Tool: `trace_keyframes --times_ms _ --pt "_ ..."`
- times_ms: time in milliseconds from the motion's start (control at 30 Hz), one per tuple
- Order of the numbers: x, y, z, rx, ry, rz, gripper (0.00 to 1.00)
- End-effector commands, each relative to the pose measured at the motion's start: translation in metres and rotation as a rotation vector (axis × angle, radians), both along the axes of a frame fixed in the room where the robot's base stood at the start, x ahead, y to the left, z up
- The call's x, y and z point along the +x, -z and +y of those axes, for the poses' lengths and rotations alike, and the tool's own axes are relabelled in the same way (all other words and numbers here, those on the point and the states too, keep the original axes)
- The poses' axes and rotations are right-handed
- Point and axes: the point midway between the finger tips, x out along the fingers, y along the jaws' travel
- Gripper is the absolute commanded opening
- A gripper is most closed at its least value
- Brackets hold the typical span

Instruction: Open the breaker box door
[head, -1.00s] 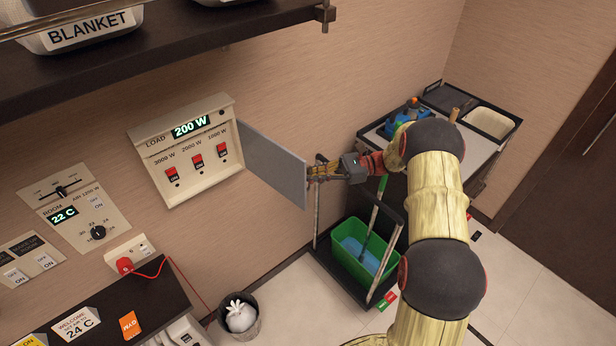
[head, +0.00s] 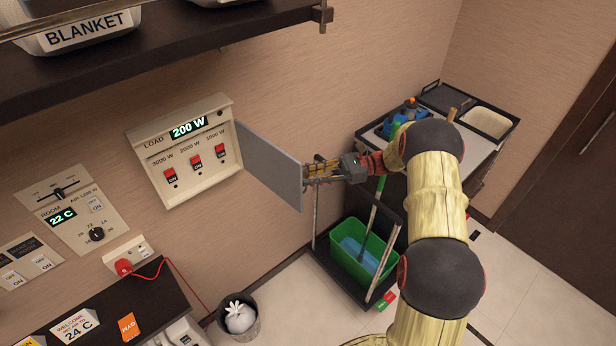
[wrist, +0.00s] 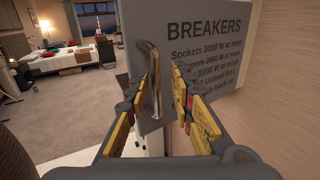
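The breaker box (head: 185,152) is on the wall, its switch panel exposed. Its grey door (head: 268,165) is hinged at the box's right side and stands swung well out from the wall. The door's outer face (wrist: 205,55), lettered BREAKERS, shows in the wrist view with a metal handle (wrist: 154,80). My gripper (head: 312,173) is at the door's free edge. In the wrist view its yellow fingers (wrist: 160,105) are apart, with the handle between them, nearer the left finger. There is a visible gap to the right finger; contact on the left is unclear.
A dark shelf (head: 230,35) overhangs the box. A cart (head: 400,215) with a green bucket (head: 365,252) stands below and right of my gripper. A bin (head: 240,318) and a dark counter (head: 120,300) are below. A bed (wrist: 65,55) lies far off in the wrist view.

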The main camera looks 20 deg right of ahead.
Motion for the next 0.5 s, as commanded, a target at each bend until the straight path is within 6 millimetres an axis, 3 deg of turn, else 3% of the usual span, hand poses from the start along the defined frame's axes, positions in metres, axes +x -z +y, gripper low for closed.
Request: trace_keyframes --times_ms 500 --pt "-0.007 0.001 -0.095 -0.001 0.003 0.001 0.24"
